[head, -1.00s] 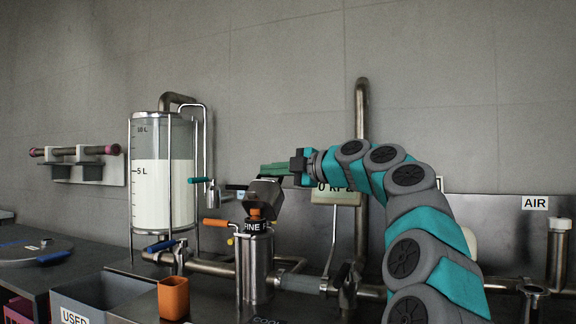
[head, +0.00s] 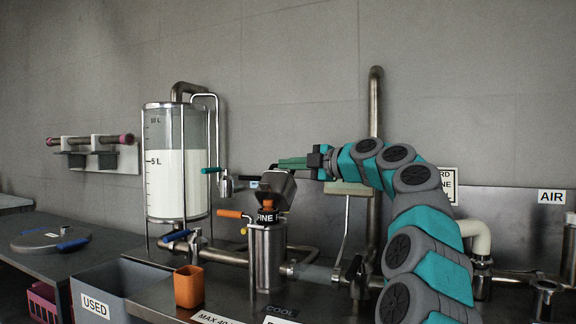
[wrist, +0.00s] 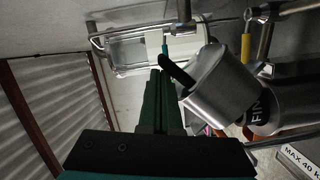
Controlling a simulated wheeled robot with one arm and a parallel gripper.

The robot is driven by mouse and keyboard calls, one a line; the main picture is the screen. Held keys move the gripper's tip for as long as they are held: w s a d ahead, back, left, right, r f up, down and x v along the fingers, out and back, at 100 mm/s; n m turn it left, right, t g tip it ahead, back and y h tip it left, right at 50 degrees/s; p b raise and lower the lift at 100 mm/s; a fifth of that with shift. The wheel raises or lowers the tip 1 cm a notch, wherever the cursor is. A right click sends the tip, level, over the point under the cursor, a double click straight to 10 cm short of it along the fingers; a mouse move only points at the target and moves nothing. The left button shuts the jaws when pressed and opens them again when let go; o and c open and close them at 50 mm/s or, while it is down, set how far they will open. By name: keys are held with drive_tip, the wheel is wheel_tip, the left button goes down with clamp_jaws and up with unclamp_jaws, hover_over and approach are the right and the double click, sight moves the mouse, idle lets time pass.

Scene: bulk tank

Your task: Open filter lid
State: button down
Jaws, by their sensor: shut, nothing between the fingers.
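The filter housing (head: 268,255) is an upright steel cylinder with a black "FINE" label at its top. Its grey lid (head: 278,185) stands tilted up above the housing's mouth, with an orange part (head: 267,203) showing just below it. In the wrist view the lid (wrist: 222,85) is a steel cup shape with a black handle (wrist: 177,72), beside the labelled housing (wrist: 275,105). My gripper (head: 283,163) has green fingers shut with nothing between them, just above the lid in the head view. In the wrist view its tips (wrist: 162,74) are close to the handle; contact cannot be told.
A milk tank (head: 178,165) stands behind left. An orange lever (head: 231,214) sticks out left of the housing. An orange cup (head: 188,287) and a grey "USED" bin (head: 120,275) are in front left. Pipes run behind the housing.

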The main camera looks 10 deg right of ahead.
drive_tip(key=shift+w+d+r, duration=0.1)
drive_tip(key=shift+w+d, duration=0.35)
drive_tip(key=shift+w, duration=0.05)
drive_tip(key=shift+w+d, duration=0.15)
drive_tip(key=shift+w, duration=0.1)
drive_tip(key=shift+f, duration=0.25)
